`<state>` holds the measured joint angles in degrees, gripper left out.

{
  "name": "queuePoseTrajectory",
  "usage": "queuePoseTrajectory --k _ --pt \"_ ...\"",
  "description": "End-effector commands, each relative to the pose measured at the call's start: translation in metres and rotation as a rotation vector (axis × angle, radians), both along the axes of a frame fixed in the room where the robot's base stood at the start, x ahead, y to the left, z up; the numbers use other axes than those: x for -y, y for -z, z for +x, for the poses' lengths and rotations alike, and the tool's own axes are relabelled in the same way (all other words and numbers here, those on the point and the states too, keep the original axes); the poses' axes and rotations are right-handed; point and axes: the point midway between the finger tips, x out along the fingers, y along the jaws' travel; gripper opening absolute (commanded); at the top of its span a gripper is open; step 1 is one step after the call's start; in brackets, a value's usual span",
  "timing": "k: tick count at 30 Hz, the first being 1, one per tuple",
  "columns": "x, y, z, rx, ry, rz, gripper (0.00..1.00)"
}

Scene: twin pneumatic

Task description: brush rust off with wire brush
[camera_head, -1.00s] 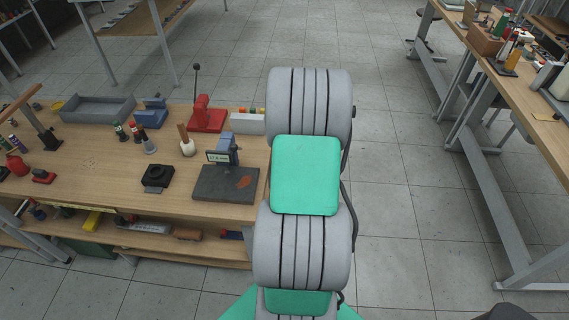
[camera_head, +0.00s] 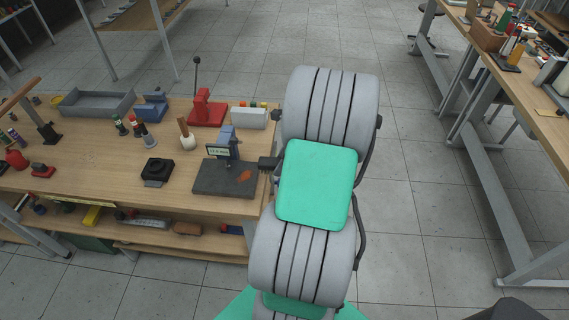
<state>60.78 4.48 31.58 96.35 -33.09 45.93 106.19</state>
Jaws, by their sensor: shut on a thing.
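An orange-brown rust patch (camera_head: 244,176) lies on the right part of a dark grey slab (camera_head: 210,184) near the front right of the wooden bench. A blue-grey post with a small display (camera_head: 217,151) stands at the slab's back edge. A small dark end of my gripper (camera_head: 268,163) shows at the left side of my arm, just right of the slab and apart from the rust patch. My arm hides most of the gripper. The thing in its jaws cannot be made out, and I cannot pick out a wire brush.
A black block (camera_head: 157,171), a white pot with a wooden handle (camera_head: 187,137), a red lever tool (camera_head: 206,110) and a grey tray (camera_head: 97,103) stand on the bench (camera_head: 95,170). A grey-white box (camera_head: 248,118) is behind the slab. Open floor (camera_head: 420,200) lies right of my arm.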

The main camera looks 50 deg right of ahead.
Motion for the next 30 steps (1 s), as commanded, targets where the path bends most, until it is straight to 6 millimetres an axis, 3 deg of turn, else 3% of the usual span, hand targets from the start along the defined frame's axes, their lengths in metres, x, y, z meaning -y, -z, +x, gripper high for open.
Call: queuePoseTrajectory --k 1,9,11,18,30 --pt "-0.003 0.01 0.004 0.0 -0.003 0.0 0.0" --pt "-0.017 0.032 0.022 0.0 -0.004 0.0 0.0" --pt "-0.022 0.022 0.028 0.001 -0.004 0.001 0.0" --pt "-0.033 0.027 0.042 -0.001 -0.005 0.001 0.0" --pt "-0.034 0.029 0.044 0.0 -0.003 0.0 0.0"
